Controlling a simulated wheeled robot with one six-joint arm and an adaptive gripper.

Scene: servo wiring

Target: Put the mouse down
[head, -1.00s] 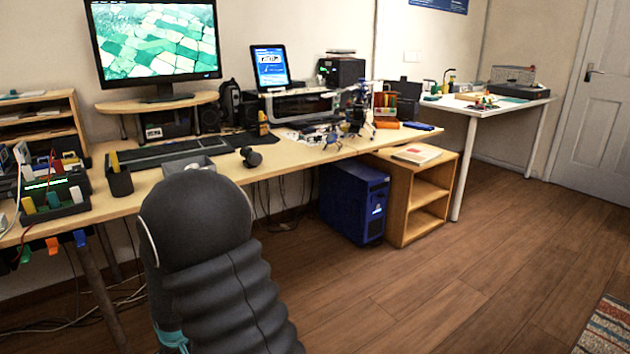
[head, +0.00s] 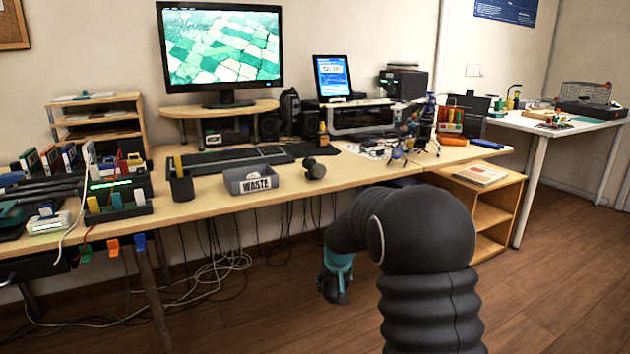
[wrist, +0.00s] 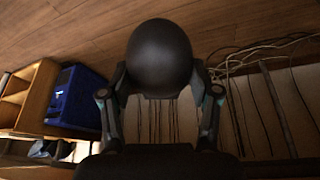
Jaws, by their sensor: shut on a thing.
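The mouse, a dark smooth rounded body (wrist: 160,55), fills the upper middle of the wrist view. My gripper (wrist: 160,88) is shut on it, with one finger on each side. In the head view my gripper (head: 337,286) hangs in front of the desk, below the top's front edge and above the floor. The mouse cannot be made out clearly there, dark against my dark gripper. The desk (head: 222,207) has a dark mouse pad (head: 312,149) to the right of the keyboard (head: 232,160).
A grey WASTE bin (head: 251,181), a black pen cup (head: 181,187) and a small dark object (head: 315,169) stand near the desk's front edge. Cables (head: 215,268) hang below. A wooden shelf unit (head: 489,214) stands right of my arm. Bare desktop lies right of the small dark object.

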